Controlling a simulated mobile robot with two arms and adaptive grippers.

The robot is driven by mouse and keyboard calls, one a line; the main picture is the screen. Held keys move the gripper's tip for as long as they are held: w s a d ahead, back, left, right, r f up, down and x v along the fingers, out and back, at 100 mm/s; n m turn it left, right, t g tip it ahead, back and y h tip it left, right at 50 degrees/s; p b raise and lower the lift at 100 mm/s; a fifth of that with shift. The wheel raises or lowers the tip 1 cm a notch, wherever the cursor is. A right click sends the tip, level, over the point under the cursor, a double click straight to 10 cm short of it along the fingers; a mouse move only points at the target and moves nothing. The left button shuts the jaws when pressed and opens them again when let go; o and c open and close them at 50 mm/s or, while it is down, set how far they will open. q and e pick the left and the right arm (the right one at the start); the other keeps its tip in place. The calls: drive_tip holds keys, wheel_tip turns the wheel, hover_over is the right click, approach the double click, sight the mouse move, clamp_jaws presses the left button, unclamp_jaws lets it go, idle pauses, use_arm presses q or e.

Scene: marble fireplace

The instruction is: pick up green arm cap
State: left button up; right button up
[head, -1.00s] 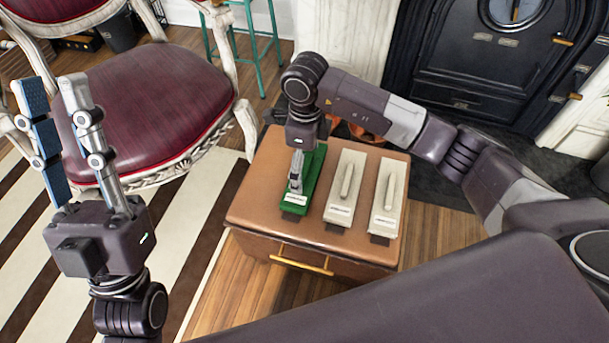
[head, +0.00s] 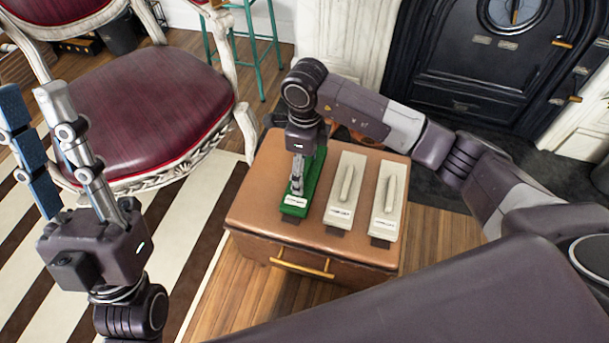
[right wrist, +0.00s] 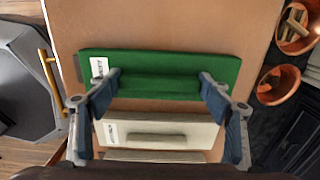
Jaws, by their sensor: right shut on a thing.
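The green arm cap (head: 310,183) is a long green block with a white label on its near end. It lies at the left of a row on the brown cabinet top. In the right wrist view the green arm cap (right wrist: 160,61) spans the width between my fingers. My right gripper (head: 298,180) points down over it. In the right wrist view the right gripper (right wrist: 160,88) has its fingers set wide, shut on the cap's raised grip. I cannot tell whether the cap is clear of the top. My left gripper (head: 40,140) is open and empty, raised at the left.
Two cream caps (head: 345,190) (head: 387,200) lie right of the green one on the brown cabinet (head: 255,225). A red chair (head: 140,110) stands at the left. A dark stove (head: 480,80) is at the back right. Copper pots (right wrist: 278,86) show beside the cabinet.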

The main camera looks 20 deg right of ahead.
drive_tip(key=shift+s+d+f, duration=0.1)
drive_tip(key=shift+s+f, duration=0.05)
drive_tip(key=shift+f, duration=0.05)
